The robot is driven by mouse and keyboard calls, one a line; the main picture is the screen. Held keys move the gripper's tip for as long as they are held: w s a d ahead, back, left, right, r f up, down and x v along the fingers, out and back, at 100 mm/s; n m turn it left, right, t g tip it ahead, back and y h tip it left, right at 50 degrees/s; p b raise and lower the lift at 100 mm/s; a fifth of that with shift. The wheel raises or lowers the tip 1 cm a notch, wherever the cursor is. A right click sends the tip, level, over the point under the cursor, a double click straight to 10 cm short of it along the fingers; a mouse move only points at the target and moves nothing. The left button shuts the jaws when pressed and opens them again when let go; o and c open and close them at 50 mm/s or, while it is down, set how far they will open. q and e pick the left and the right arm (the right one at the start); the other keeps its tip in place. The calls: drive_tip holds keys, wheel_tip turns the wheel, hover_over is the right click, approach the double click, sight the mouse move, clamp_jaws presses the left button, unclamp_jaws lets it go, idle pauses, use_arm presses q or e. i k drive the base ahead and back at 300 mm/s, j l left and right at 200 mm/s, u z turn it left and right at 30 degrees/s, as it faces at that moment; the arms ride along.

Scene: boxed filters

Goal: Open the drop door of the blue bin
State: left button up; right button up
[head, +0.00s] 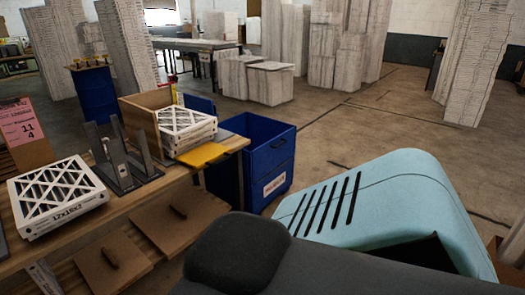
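The blue bin (264,167) stands on the floor just past the right end of the wooden workbench. Its top is open and I see into its dark blue inside. The wall facing right has a dark slot near its top and a white label lower down. This wall looks upright, but I cannot tell where the drop door's edges or latch are. The bench end hides part of the bin's left side. Neither of my grippers shows in the head view, so I cannot see whether they are open or shut.
The workbench (130,208) holds filters (57,194), a dark upright stand (125,172), a cardboard box (143,117) of filters and a yellow piece (202,155). Light-blue and dark body parts, probably mine, fill the lower right. Floor (345,130) beyond the bin is clear.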

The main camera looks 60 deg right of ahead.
sight(266, 159)
drive_tip(key=z, duration=2.3)
drive_tip(key=i+l, duration=0.65)
drive_tip(key=i, duration=0.25)
drive_tip(key=i+l+u, duration=0.1)
drive_tip(key=i+l, duration=0.55)
drive_tip(key=i, duration=0.3)
drive_tip(key=i+l, duration=0.7)
drive_tip(key=i, duration=0.2)
drive_tip(key=i+l+u, duration=0.1)
drive_tip(key=i+l, duration=0.6)
drive_tip(key=i, duration=0.2)
